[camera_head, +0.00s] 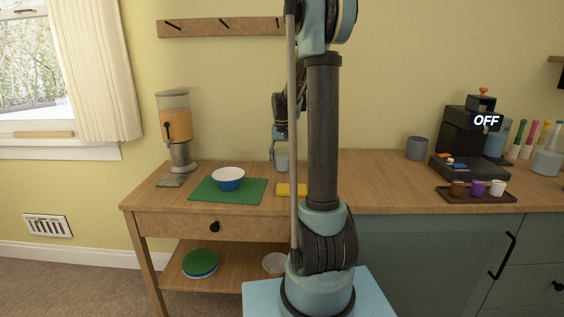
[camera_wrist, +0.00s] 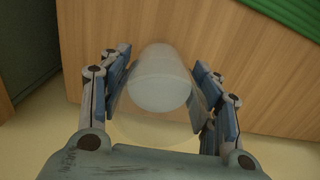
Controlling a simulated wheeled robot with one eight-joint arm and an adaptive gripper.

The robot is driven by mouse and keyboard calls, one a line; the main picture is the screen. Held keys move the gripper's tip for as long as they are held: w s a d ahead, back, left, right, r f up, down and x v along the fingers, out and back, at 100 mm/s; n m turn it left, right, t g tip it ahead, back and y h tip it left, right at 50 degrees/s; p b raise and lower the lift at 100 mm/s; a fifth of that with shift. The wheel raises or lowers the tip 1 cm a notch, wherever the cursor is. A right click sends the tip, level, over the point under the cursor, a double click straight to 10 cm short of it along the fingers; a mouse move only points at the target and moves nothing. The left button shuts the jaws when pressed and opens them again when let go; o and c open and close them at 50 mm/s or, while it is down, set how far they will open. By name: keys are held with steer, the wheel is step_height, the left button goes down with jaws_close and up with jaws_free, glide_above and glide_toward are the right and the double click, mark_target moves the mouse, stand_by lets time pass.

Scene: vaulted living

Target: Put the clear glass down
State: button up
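The clear glass (camera_wrist: 160,82) sits between the two fingers of my gripper (camera_wrist: 162,95) in the wrist view, with a finger against each side. In the head view my gripper (camera_head: 281,152) is over the back of the wooden surface, left of my arm column. The glass shows there as a pale grey shape (camera_head: 282,161) just under the fingers. Bare wood (camera_wrist: 215,40) lies below the glass in the wrist view. I cannot tell whether its base touches the wood.
A blue bowl (camera_head: 228,179) stands on a green mat (camera_head: 251,190), left of a yellow mat (camera_head: 284,189). A dispenser (camera_head: 176,125) stands at the left. A grey cup (camera_head: 416,148), a coffee machine (camera_head: 468,135) and a tray of small cups (camera_head: 476,198) are at the right.

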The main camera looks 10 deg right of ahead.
steer(key=shift+o, duration=0.5)
steer(key=shift+r, duration=0.1)
step_height(320, 180, up, 11)
steer(key=s, duration=1.2)
steer(key=s+f+n+t, duration=0.1)
steer(key=s+f, duration=0.6)
steer(key=s, duration=0.5)
steer(key=s+f+n+t, duration=0.1)
steer(key=s+f, duration=0.7)
steer(key=s, duration=0.5)
steer(key=shift+f, duration=0.2)
